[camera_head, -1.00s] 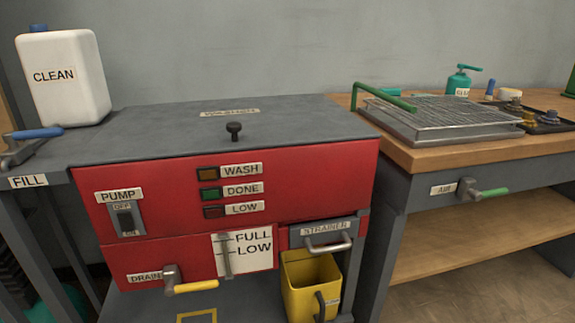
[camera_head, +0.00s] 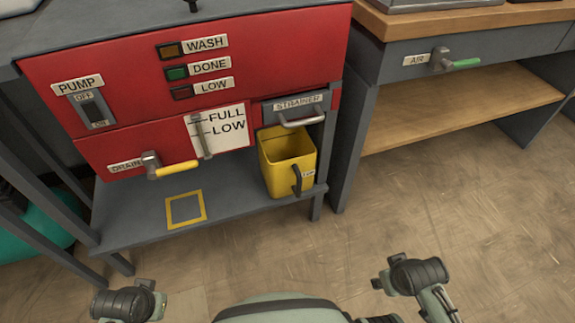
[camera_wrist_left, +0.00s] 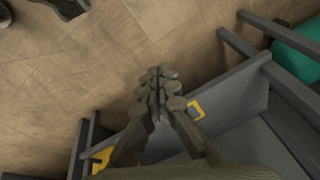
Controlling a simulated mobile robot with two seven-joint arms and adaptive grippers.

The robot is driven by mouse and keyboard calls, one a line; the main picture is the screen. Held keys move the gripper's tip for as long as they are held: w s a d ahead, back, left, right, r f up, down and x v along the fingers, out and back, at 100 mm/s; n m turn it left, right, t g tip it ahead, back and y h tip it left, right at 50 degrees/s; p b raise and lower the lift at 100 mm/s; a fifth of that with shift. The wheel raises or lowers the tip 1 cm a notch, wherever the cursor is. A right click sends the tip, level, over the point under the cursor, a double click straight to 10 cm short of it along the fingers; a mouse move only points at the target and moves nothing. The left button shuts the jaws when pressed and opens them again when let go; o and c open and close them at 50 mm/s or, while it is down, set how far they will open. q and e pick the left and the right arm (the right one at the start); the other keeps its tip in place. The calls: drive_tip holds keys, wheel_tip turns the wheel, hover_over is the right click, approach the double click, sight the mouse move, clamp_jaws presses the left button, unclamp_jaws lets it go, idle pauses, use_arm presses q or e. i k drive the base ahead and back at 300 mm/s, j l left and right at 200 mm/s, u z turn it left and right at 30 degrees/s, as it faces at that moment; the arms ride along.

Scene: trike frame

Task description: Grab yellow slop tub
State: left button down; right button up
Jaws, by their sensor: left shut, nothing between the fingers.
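The yellow slop tub (camera_head: 279,178) stands upright on the lower shelf of the red washer, under the strainer drawer, at its right end. It has a dark handle (camera_head: 297,180) on its front and its top is open. In the left wrist view a small yellow part (camera_wrist_left: 102,156), likely the tub, shows at the lower left. My left gripper (camera_wrist_left: 155,85) is shut and empty, apart from the tub, in front of the lower shelf. It is outside the head view. My right gripper is not clearly seen; only arm parts show at the head view's bottom.
A yellow square outline (camera_head: 185,209) marks the lower shelf (camera_head: 228,204) left of the tub. The yellow-handled drain valve (camera_head: 172,168) and strainer drawer (camera_head: 296,108) jut out above. Shelf legs stand at both sides. A teal container (camera_head: 35,230) sits at left. The floor (camera_head: 400,210) is clear at right.

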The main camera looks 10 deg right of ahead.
sight(288, 157)
drive_tip(key=i+l+u, duration=0.1)
drive_tip(key=l, duration=0.3)
drive_tip(key=i+l+u, duration=0.1)
drive_tip(key=l, duration=0.25)
drive_tip(key=i+l+u, duration=0.1)
drive_tip(key=l, duration=0.3)
drive_tip(key=i+l+u, duration=0.1)
drive_tip(key=l, duration=0.35)
drive_tip(key=i+l+u, duration=0.1)
drive_tip(key=l, duration=0.3)
drive_tip(key=i, duration=0.1)
